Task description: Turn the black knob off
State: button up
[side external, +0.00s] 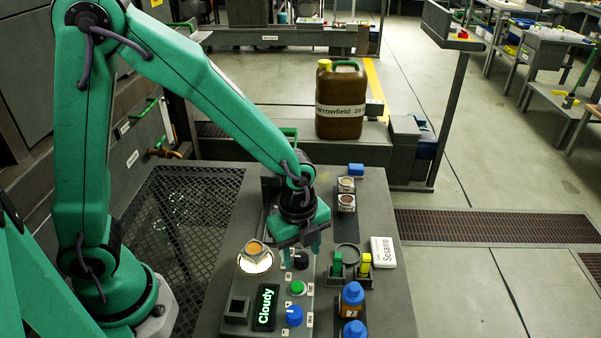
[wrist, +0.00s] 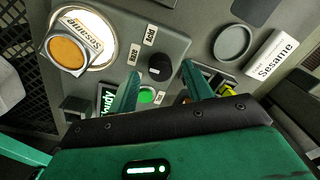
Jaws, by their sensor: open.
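The black knob (wrist: 160,67) is a round dial on the grey control panel, with small white labels around it. A small light mark shows on it, but I cannot tell its exact setting. In the side view the knob (side external: 302,261) is partly visible below my gripper. My gripper (side external: 302,251) points down over the panel with its fingers apart. In the wrist view my gripper (wrist: 161,74) has one green finger on each side of the knob, with gaps between fingers and knob. It holds nothing.
A green button (side external: 297,288), a blue knob (side external: 294,315) and a lit "Cloudy" display (side external: 265,307) sit close by. A sample cup (side external: 254,249) stands on a glowing round plate to the left. Blue-capped bottles (side external: 352,298), a round dish (side external: 348,253) and a Sesame card (side external: 383,252) lie right.

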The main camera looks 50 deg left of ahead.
jog(key=shift+f, duration=0.6)
jog(key=c, duration=1)
jog(key=shift+n, duration=0.3)
jog(key=n, duration=0.5)
jog(key=shift+d+n, duration=0.1)
jog(key=shift+n, duration=0.3)
jog(key=n, duration=0.5)
jog(key=shift+n, duration=0.3)
